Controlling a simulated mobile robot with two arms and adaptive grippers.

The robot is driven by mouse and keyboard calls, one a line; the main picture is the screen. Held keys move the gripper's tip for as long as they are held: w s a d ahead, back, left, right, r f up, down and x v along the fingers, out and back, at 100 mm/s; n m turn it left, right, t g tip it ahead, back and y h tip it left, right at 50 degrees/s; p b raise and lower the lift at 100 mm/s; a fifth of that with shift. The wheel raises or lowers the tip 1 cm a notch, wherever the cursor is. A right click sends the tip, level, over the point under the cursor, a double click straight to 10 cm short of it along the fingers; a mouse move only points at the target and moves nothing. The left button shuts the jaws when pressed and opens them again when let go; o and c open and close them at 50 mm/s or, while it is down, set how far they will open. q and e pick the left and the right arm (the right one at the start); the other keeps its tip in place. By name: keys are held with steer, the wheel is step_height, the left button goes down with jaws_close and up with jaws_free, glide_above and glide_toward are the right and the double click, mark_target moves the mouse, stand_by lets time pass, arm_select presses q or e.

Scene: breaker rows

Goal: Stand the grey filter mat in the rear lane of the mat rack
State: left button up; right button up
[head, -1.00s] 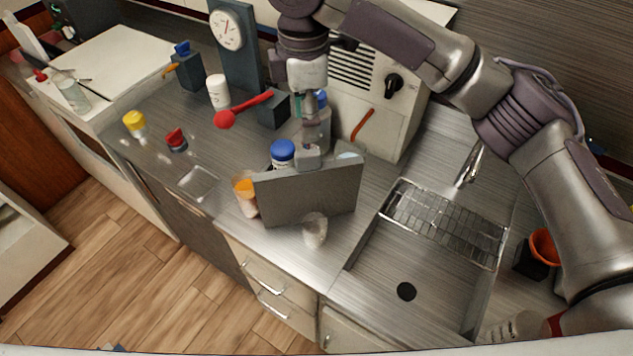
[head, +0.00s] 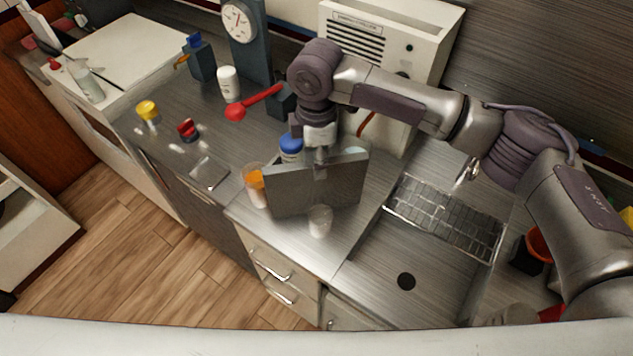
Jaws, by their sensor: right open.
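A grey flat panel, which looks like the filter mat (head: 340,190), stands upright on its long edge on the steel counter left of the sink. My right gripper (head: 320,170) comes down from above at the middle of the panel's top edge. It is open, with a finger in front of the near face; the far finger is hidden. I cannot make out a mat rack with lanes; whatever is behind the panel is mostly hidden. My left gripper is not in view.
A blue-capped bottle (head: 291,142) and an orange-topped jar (head: 254,185) stand close beside the panel. A small clear cup (head: 320,222) stands in front. A wire rack (head: 445,215) spans the sink (head: 380,275). A white cabinet (head: 420,50) stands behind.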

steer(key=shift+s+a, duration=0.1)
steer(key=c, duration=0.4)
jaws_close()
steer(key=shift+r, duration=0.2)
